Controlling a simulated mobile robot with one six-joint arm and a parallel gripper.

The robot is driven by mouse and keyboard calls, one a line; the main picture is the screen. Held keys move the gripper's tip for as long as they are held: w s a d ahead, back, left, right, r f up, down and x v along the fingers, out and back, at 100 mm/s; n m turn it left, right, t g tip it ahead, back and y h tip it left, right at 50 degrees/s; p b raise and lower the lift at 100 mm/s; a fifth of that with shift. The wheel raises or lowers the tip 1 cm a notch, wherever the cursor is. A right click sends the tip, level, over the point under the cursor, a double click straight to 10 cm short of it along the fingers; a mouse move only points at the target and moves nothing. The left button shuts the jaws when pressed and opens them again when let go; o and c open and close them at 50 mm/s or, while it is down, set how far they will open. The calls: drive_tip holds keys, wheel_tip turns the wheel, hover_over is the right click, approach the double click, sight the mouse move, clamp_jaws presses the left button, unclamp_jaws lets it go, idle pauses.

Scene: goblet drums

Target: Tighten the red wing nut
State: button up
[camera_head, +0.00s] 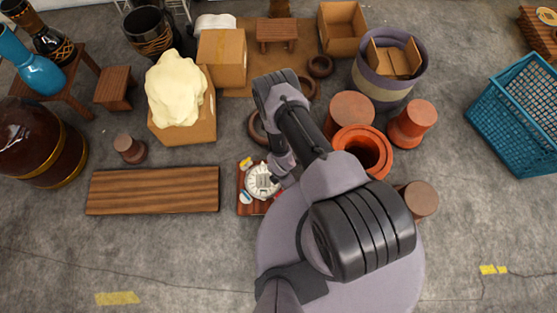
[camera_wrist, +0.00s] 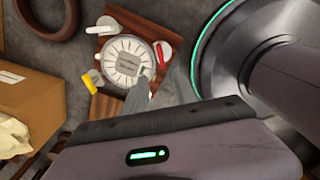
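A small wooden board (camera_head: 244,205) lies on the floor, carrying a round white drum head or dial (camera_head: 262,181); the dial also shows in the wrist view (camera_wrist: 128,60). Around its edge are a red wing nut (camera_wrist: 163,51), a yellow wing nut (camera_wrist: 93,80) and a white wing nut (camera_wrist: 103,25). In the wrist view my gripper (camera_wrist: 158,80) is over the dial's lower right edge, just below the red wing nut. Its two grey fingers look slightly apart with nothing between them. The arm partly hides the board's right side in the head view.
A long wooden plank (camera_head: 152,190) lies left of the board. Orange-red pots (camera_head: 364,148) stand close to the right of my arm. Cardboard boxes (camera_head: 222,55) and a dark ring (camera_wrist: 48,12) lie beyond.

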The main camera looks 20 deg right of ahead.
sight(281, 192)
wheel_tip(281, 192, down, 16)
drive_tip(key=b, duration=0.8)
drive_tip(key=shift+s+f, duration=0.1)
clamp_jaws()
